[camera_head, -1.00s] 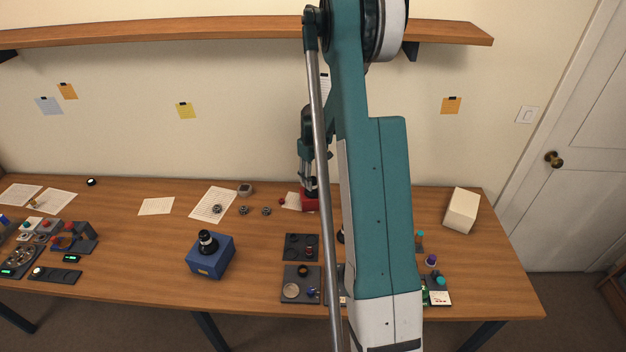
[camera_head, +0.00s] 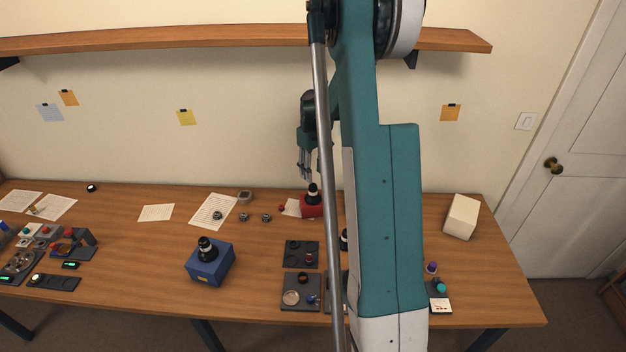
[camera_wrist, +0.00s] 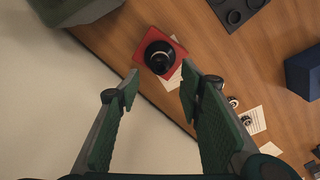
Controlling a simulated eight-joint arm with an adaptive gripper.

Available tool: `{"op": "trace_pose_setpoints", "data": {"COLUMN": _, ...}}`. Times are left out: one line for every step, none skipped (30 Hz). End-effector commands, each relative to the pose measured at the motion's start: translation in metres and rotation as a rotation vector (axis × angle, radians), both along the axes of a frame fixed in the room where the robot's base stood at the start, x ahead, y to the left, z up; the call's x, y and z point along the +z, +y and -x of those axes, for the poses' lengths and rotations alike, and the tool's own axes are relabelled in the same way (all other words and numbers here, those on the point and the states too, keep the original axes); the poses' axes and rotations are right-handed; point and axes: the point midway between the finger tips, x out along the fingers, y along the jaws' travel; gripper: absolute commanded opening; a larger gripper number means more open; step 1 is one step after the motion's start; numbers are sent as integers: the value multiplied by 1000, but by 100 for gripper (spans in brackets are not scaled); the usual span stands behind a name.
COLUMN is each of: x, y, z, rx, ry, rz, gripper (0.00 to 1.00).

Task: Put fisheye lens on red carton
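The red carton (camera_head: 313,208) stands near the back edge of the table, partly behind my arm in the head view. A black lens (camera_head: 312,192), which I take to be the fisheye lens, stands upright on top of it. In the wrist view the lens (camera_wrist: 160,56) sits on the red carton's top (camera_wrist: 182,50), seen from above. My gripper (camera_head: 305,176) is above the carton and apart from the lens. In the wrist view its two fingers (camera_wrist: 160,92) are spread wide with nothing between them.
A blue box (camera_head: 212,268) with another black lens (camera_head: 207,248) on it stands at centre left. Dark trays (camera_head: 287,247) with small parts lie at the front middle. A white box (camera_head: 461,217) stands at the right. The wall is close behind the carton.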

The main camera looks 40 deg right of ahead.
Motion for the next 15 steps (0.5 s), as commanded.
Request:
{"op": "trace_pose_setpoints", "data": {"x": 8, "y": 0, "z": 0, "rx": 0, "ry": 0, "rz": 0, "gripper": 37}}
{"op": "trace_pose_setpoints", "data": {"x": 12, "y": 0, "z": 0, "rx": 0, "ry": 0, "rz": 0, "gripper": 37}}
{"op": "trace_pose_setpoints", "data": {"x": 17, "y": 0, "z": 0, "rx": 0, "ry": 0, "rz": 0, "gripper": 37}}
{"op": "trace_pose_setpoints", "data": {"x": 21, "y": 0, "z": 0, "rx": 0, "ry": 0, "rz": 0, "gripper": 37}}
{"op": "trace_pose_setpoints", "data": {"x": 24, "y": 0, "z": 0, "rx": 0, "ry": 0, "rz": 0, "gripper": 37}}
{"op": "trace_pose_setpoints", "data": {"x": 29, "y": 0, "z": 0, "rx": 0, "ry": 0, "rz": 0, "gripper": 37}}
{"op": "trace_pose_setpoints", "data": {"x": 32, "y": 0, "z": 0, "rx": 0, "ry": 0, "rz": 0, "gripper": 37}}
{"op": "trace_pose_setpoints", "data": {"x": 34, "y": 0, "z": 0, "rx": 0, "ry": 0, "rz": 0, "gripper": 37}}
{"op": "trace_pose_setpoints", "data": {"x": 37, "y": 0, "z": 0, "rx": 0, "ry": 0, "rz": 0, "gripper": 37}}
{"op": "trace_pose_setpoints", "data": {"x": 39, "y": 0, "z": 0, "rx": 0, "ry": 0, "rz": 0, "gripper": 37}}
{"op": "trace_pose_setpoints", "data": {"x": 40, "y": 0, "z": 0, "rx": 0, "ry": 0, "rz": 0, "gripper": 37}}
{"op": "trace_pose_setpoints", "data": {"x": 42, "y": 0, "z": 0, "rx": 0, "ry": 0, "rz": 0, "gripper": 37}}
{"op": "trace_pose_setpoints", "data": {"x": 43, "y": 0, "z": 0, "rx": 0, "ry": 0, "rz": 0, "gripper": 37}}
{"op": "trace_pose_setpoints", "data": {"x": 44, "y": 0, "z": 0, "rx": 0, "ry": 0, "rz": 0, "gripper": 37}}
{"op": "trace_pose_setpoints", "data": {"x": 45, "y": 0, "z": 0, "rx": 0, "ry": 0, "rz": 0, "gripper": 37}}
